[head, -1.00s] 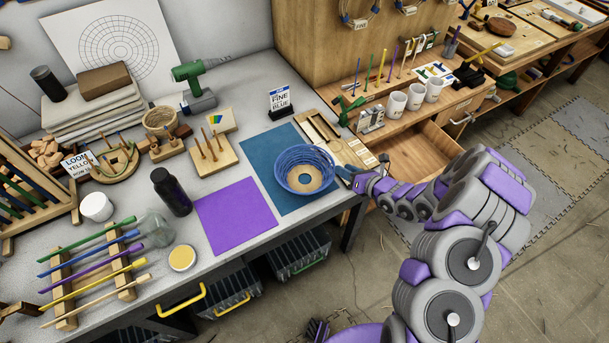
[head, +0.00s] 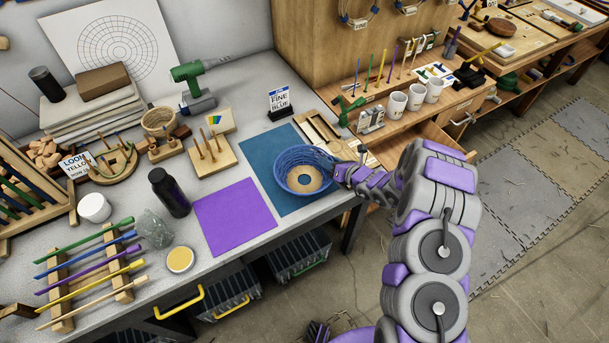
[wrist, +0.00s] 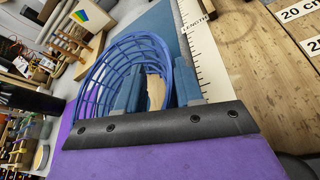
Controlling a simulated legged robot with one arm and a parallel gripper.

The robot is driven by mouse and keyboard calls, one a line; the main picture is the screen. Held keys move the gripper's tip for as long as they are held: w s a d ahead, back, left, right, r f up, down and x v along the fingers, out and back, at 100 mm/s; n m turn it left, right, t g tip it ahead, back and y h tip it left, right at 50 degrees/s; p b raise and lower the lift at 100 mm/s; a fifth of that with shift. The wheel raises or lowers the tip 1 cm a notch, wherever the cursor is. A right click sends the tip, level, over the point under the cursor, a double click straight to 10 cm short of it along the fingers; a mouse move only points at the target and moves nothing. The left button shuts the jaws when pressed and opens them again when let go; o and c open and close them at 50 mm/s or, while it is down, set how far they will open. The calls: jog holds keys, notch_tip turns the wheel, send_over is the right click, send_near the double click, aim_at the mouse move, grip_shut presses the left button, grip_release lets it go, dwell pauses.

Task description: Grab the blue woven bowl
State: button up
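The blue woven bowl (head: 287,182) with a pale wooden base sits upright on the blue mat (head: 271,143) on the grey bench. My gripper (head: 336,168) is at the bowl's right rim in the head view. In the wrist view my gripper (wrist: 160,72) shows two teal fingers set apart, with a gap between them. Whether the fingers touch the wall I cannot tell. My arm hides the area right of the bowl.
A purple mat (head: 235,218) lies left of the bowl. A wooden ruler board (head: 322,130) lies behind it, near a small blue-lettered sign (head: 280,99). A dark bottle (head: 170,192) stands further left. An open drawer (head: 395,148) is to the right.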

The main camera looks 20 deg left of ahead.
grip_shut()
jog(key=shift+s, duration=0.1)
dwell(0.3)
jog(key=shift+r, duration=0.15)
